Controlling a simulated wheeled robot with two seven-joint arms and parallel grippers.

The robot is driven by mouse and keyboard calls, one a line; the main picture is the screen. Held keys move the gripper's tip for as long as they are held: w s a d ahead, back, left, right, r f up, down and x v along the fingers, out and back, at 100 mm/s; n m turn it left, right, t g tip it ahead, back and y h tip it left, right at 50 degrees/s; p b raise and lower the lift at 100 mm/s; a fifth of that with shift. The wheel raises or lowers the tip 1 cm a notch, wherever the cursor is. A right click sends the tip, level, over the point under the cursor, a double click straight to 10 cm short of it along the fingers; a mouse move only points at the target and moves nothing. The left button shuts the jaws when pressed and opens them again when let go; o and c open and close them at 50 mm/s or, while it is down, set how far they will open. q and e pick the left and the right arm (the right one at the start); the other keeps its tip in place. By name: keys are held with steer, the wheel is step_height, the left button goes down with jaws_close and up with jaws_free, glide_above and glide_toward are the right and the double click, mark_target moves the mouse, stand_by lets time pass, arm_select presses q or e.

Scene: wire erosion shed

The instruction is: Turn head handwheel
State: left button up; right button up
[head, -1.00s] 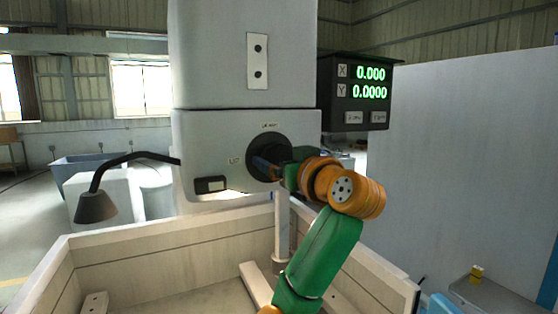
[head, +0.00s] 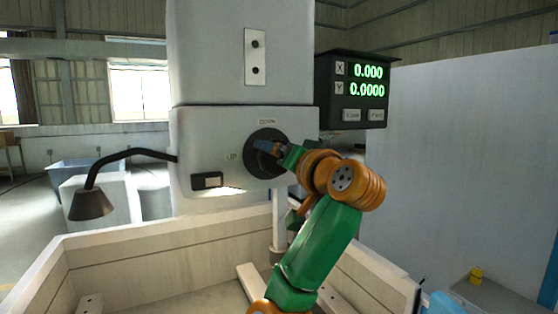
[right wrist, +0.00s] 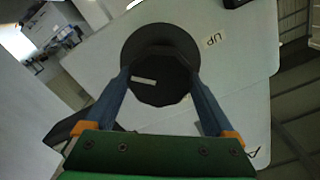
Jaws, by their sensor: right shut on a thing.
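The head handwheel (head: 252,160) is a dark round wheel on the front of the pale machine head (head: 215,130). My right gripper (head: 267,147) reaches it from the right, and its blue fingers are at the wheel's face. In the right wrist view the fingers are shut on the handwheel's dark hub (right wrist: 158,82), one on each side, with the wider black disc (right wrist: 160,38) behind. A label reading "UP" (right wrist: 214,41) is beside the wheel. My left gripper is in neither view.
A lamp on a bent black arm (head: 92,204) sticks out at left. An open pale tank (head: 150,262) lies below. A large pale panel (head: 470,160) stands at right.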

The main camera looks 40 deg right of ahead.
steer(key=m+b, duration=0.1)
steer(key=m, duration=0.5)
steer(key=m+b, duration=0.1)
steer(key=m, duration=0.2)
steer(key=shift+m, duration=0.4)
steer(key=shift+s+m, duration=0.1)
steer(key=shift+m, duration=1.3)
steer(key=shift+d, duration=0.1)
